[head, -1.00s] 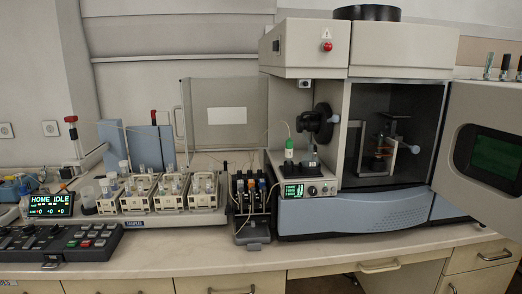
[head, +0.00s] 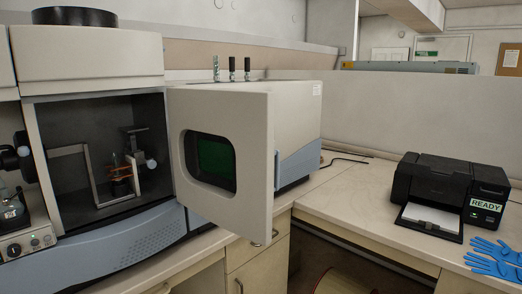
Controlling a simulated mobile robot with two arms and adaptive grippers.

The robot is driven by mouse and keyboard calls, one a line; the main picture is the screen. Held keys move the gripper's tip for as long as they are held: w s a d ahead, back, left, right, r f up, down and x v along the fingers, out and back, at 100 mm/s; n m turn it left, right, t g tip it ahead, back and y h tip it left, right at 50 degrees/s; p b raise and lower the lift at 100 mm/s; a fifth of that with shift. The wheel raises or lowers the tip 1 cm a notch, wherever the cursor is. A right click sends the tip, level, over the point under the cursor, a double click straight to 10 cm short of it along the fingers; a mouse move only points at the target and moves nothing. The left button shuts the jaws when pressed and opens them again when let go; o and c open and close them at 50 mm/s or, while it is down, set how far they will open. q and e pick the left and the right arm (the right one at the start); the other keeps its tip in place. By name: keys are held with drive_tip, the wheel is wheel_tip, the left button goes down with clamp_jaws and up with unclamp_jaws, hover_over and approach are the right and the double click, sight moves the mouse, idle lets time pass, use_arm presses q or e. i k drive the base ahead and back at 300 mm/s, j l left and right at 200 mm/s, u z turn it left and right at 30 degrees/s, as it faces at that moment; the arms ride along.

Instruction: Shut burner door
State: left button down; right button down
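The burner door (head: 224,112) stands wide open in the head view, swung out to the right of the burner chamber and toward me. It is a pale beige panel with a dark green window (head: 212,160). The open burner chamber (head: 75,125) is at the left, with a burner assembly (head: 122,172) and metal bracket inside. The door hides part of the instrument body behind it. Neither of my grippers is in the head view.
A black printer (head: 440,190) marked READY sits on the right-hand counter (head: 345,200). Blue gloves (head: 496,258) lie at its front right. Drawers (head: 255,262) are below the door, and an open space lies under the right counter. The counter between instrument and printer is mostly clear.

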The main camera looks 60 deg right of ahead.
sight(226, 160)
drive_tip(key=k+l, duration=0.1)
drive_tip(key=l, duration=0.45)
drive_tip(key=k+l, duration=0.1)
drive_tip(key=l, duration=0.95)
drive_tip(key=k+l, duration=0.15)
drive_tip(key=l, duration=0.4)
drive_tip(key=k+l, duration=0.1)
drive_tip(key=l, duration=0.45)
drive_tip(key=k+j, duration=0.25)
drive_tip(key=k, duration=0.2)
